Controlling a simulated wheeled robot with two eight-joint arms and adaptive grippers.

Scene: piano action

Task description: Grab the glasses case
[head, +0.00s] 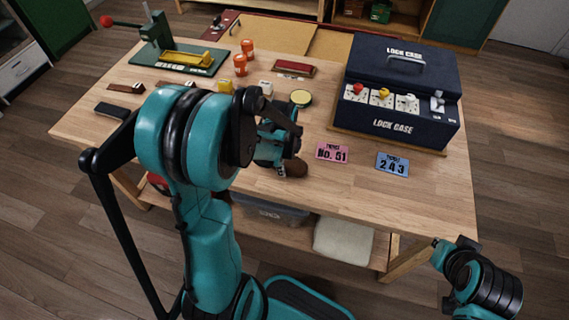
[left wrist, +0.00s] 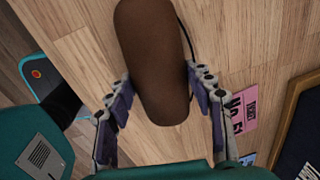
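The glasses case is a brown, rounded, elongated case (left wrist: 155,60) on the wooden table. In the head view its brown end (head: 293,169) shows near the table's front edge, partly hidden by my left gripper (head: 280,148). In the left wrist view my left gripper's two fingers (left wrist: 160,85) straddle the near part of the case, one on each side. The fingers look open, with slight gaps beside the case; contact at the tips is unclear. Part of my right arm shows at the lower right of the head view, but its gripper cannot be made out.
Pink (head: 332,153) and blue (head: 392,165) tickets lie right of the case. A large dark blue lock case (head: 400,125) stands at the right. A round yellow-topped tin (head: 301,97), orange bottles (head: 240,65) and a green press (head: 180,58) stand farther back.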

